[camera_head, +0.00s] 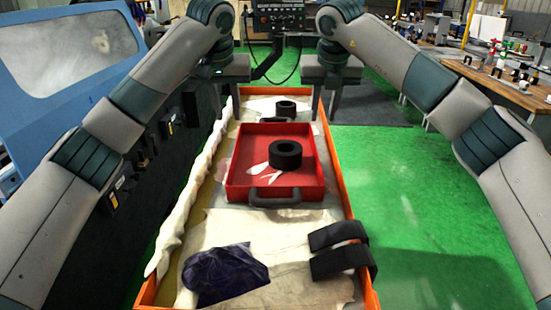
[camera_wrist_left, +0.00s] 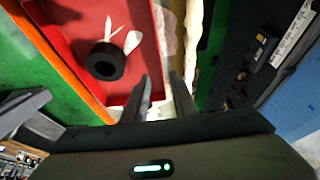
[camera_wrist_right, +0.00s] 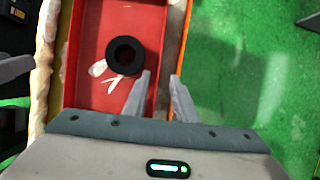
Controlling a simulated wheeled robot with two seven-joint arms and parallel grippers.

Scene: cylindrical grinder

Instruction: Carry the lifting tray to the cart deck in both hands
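A red tray (camera_head: 236,170) with a dark front handle (camera_head: 276,199) lies inside a long orange-rimmed bed (camera_head: 334,165) lined with cream cloth. I cannot tell whether this bed is the cart deck. A thick black ring (camera_head: 285,154) and white leaf-shaped pieces (camera_head: 270,176) lie in the tray. My left gripper (camera_head: 226,118) and right gripper (camera_head: 325,118) hang at the far left and far right of the tray. Both are open and empty. In the left wrist view (camera_wrist_left: 163,98) and right wrist view (camera_wrist_right: 160,98), the fingers are apart near the tray's side edges; contact is unclear.
A second black ring (camera_head: 286,107) stands behind the tray. A blue machine (camera_head: 60,95) is left. Green floor (camera_head: 420,200) is open to the right; a workbench (camera_head: 500,85) stands beyond.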

